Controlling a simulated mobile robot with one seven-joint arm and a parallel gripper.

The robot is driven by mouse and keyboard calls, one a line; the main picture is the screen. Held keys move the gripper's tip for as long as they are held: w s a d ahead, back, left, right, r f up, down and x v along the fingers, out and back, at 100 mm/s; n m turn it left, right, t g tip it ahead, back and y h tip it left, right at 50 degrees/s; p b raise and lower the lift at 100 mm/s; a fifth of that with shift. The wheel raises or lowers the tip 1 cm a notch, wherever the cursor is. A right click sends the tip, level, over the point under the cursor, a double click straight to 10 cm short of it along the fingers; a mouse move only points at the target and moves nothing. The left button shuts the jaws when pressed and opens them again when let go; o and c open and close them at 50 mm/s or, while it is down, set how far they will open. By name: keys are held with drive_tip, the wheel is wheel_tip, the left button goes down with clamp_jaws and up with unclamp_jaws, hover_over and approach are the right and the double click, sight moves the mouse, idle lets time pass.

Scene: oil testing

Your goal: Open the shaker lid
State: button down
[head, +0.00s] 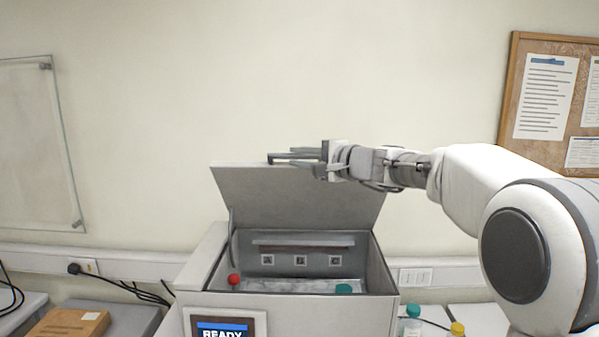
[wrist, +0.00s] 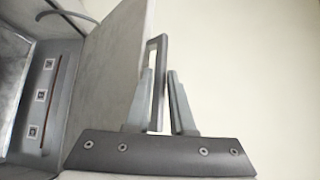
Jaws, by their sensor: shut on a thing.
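The shaker (head: 205,258) stands in the lower middle of the head view with its lid (head: 300,195) raised, tilted up and back. The open chamber shows below the lid, and its inner wall also shows at the left of the wrist view. My gripper (head: 290,157) is at the lid's top edge. In the wrist view the two fingers (wrist: 162,103) are on either side of the lid's handle (wrist: 158,62), shut on it. The lid's panel (wrist: 108,75) is just left of the fingers.
In the chamber are a red ball-like knob (head: 234,280) and a teal cap (head: 343,289). A screen (head: 222,330) on the shaker's front reads READY. Capped bottles (head: 413,312) stand to the right. A brown box (head: 68,324) lies at the left. The wall is close behind.

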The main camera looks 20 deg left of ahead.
drive_tip(key=shift+w+a+r, duration=0.25)
drive_tip(key=shift+w+r, duration=0.65)
drive_tip(key=shift+w, duration=0.25)
drive_tip(key=c, duration=0.9)
unclamp_jaws()
drive_tip(key=b+v, duration=0.5)
drive_tip(key=v, duration=1.2)
drive_tip(key=shift+s+d+b, duration=0.2)
drive_tip(key=shift+b, duration=0.15)
drive_tip(key=shift+f, duration=0.15)
drive_tip(key=s+d+f+n+g+h, duration=0.1)
drive_tip(key=s+d+f+h, duration=0.3)
drive_tip(key=s+f, duration=0.5)
drive_tip(key=s+d+f+n+g+h, duration=0.1)
drive_tip(key=s+d+f+n+h, duration=0.3)
drive_tip(key=s+d+f, duration=0.4)
drive_tip(key=s+d+f+n+g+h+b, duration=0.1)
drive_tip(key=s+d+f+h, duration=0.5)
drive_tip(key=s+f, duration=0.6)
drive_tip(key=s+n, duration=0.1)
drive_tip(key=s, duration=0.1)
drive_tip(key=shift+s+d, duration=0.3)
drive_tip(key=shift+d, duration=0.1)
